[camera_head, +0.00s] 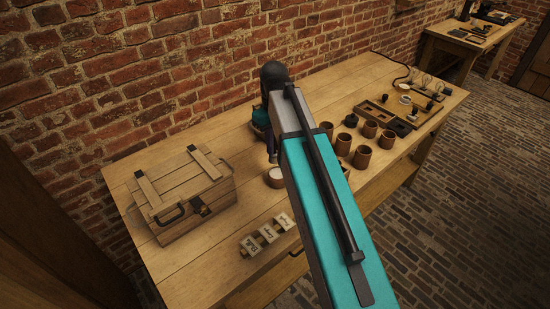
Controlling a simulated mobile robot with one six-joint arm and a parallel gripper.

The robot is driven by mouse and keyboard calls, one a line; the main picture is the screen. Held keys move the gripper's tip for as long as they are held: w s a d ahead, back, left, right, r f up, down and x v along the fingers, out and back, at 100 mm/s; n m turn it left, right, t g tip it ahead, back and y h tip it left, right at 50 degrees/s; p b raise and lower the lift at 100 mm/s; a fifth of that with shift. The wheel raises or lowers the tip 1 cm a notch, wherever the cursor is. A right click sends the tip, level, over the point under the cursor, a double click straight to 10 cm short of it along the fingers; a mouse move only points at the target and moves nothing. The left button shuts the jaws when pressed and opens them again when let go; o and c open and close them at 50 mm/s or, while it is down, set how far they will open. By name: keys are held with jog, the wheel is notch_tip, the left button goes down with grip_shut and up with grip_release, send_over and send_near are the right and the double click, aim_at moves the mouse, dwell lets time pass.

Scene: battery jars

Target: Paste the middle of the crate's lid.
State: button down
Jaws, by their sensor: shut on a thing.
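The wooden crate (183,196) stands closed on the left part of the bench. Its plank lid (182,178) has two pale battens across it, and its middle between them looks bare. My gripper (271,153) is small and partly hidden behind my teal arm, to the right of the crate. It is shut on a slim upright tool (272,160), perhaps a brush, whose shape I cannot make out. A small round pot (276,177) with a white top stands just below it; I cannot tell if the tool touches it.
Number or letter blocks (267,236) stand in a row at the bench's front. Several brown jars (362,157) and a wooden tray (388,121) are to the right. A brick wall (130,80) runs behind. Bare bench (215,250) lies between crate and blocks.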

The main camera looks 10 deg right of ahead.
jog(key=shift+s+f, duration=0.1)
jog(key=shift+s+d+f+b, duration=0.15)
jog(key=shift+s+f, duration=0.15)
jog(key=shift+f, duration=0.3)
jog(key=shift+s+d+f+b, duration=0.15)
jog(key=shift+s+f, duration=0.1)
jog(key=shift+f, duration=0.3)
jog(key=shift+s+d+f+b, duration=0.15)
jog(key=shift+s+f, duration=0.15)
jog(key=shift+f, duration=0.3)
jog(key=shift+f, duration=0.45)
dwell(0.6)
jog(key=shift+f, duration=0.15)
dwell(2.1)
notch_tip(320, 180, up, 7)
jog(key=p, duration=0.5)
jog(key=shift+p, duration=0.4)
dwell(0.4)
jog(key=shift+w+f, duration=0.1)
dwell(0.5)
jog(key=f+b, duration=0.1)
jog(key=b, duration=0.1)
jog(key=shift+w+b, duration=0.35)
jog(key=shift+w+d+f+b, duration=0.1)
jog(key=shift+w+f+b, duration=0.4)
jog(key=shift+b, duration=0.6)
